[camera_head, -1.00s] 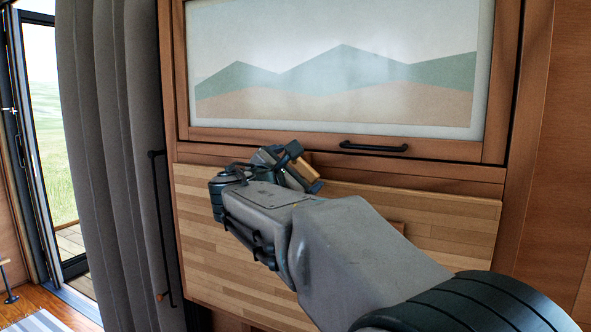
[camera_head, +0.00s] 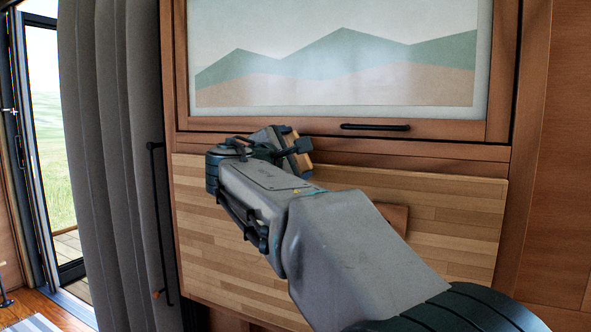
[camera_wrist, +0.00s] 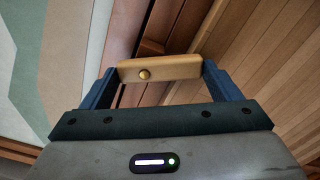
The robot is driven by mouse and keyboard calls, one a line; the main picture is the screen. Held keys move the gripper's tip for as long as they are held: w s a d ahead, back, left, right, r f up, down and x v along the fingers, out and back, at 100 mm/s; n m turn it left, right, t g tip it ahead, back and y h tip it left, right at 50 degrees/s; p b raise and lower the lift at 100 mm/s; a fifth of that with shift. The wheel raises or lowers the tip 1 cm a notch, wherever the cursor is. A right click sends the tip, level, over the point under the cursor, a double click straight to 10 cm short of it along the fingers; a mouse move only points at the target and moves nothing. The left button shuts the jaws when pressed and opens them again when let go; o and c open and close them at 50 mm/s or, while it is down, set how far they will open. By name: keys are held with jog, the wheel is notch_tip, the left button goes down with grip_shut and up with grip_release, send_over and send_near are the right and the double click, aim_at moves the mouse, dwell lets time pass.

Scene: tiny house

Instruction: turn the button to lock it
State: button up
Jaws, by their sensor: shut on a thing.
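The button is a small light-wood block (camera_wrist: 175,67) with a round brass screw head (camera_wrist: 144,75) on its face. In the wrist view it lies between the two dark blue fingers of my gripper (camera_wrist: 160,70), which are shut on its two ends. In the head view the button (camera_head: 301,148) shows as a tan sliver at my gripper (camera_head: 285,145), steeply tilted, near the upper edge of the slatted wood board (camera_head: 440,215). My wrist and fingers partly hide it there.
A framed mountain picture (camera_head: 340,60) with a black handle (camera_head: 375,127) is above the board. A small wooden block (camera_head: 394,217) is on the board, partly behind my arm. A grey curtain (camera_head: 110,160) and a black upright bar (camera_head: 158,220) are left. A glass door (camera_head: 45,130) is beyond.

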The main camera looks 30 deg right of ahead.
jog(key=m+b, duration=0.2)
jog(key=shift+w+a+f+m+b, duration=0.1)
jog(key=shift+w+f+m+b, duration=0.05)
jog(key=shift+f+m+b, duration=0.2)
jog(key=shift+w+a+r+m+b, duration=0.1)
jog(key=shift+r+m+b, duration=0.05)
jog(key=shift+m+b, duration=0.5)
jog(key=shift+w+a+r+m+b, duration=0.1)
jog(key=shift+m+b, duration=0.35)
jog(key=shift+m, duration=0.25)
jog(key=o, duration=0.9)
jog(key=shift+c, duration=0.2)
jog(key=v, duration=1.4)
jog(key=shift+d+p, duration=0.1)
jog(key=shift+p, duration=0.2)
